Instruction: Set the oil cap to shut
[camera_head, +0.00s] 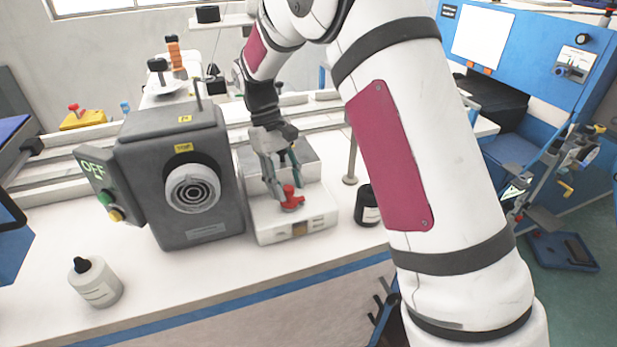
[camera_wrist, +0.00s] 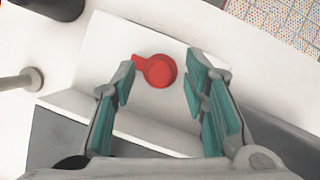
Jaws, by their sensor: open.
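The oil cap is a red round knob with a short side tab. In the wrist view the oil cap (camera_wrist: 159,71) sits on a white block, its tab pointing left. In the head view the oil cap (camera_head: 292,198) is on the low white machine base (camera_head: 318,222). My gripper (camera_wrist: 159,82) is open, with one teal-padded finger on each side of the cap and a gap to both. In the head view my gripper (camera_head: 281,178) points down just above the cap. Whether the fingertips reach down to the cap's height I cannot tell.
A dark grey machine box (camera_head: 222,222) with an OFF display stands close on the left. A black bottle (camera_head: 367,206) and a thin post (camera_head: 351,160) stand to the right. A white bottle (camera_head: 96,283) is at the front left. The table front is clear.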

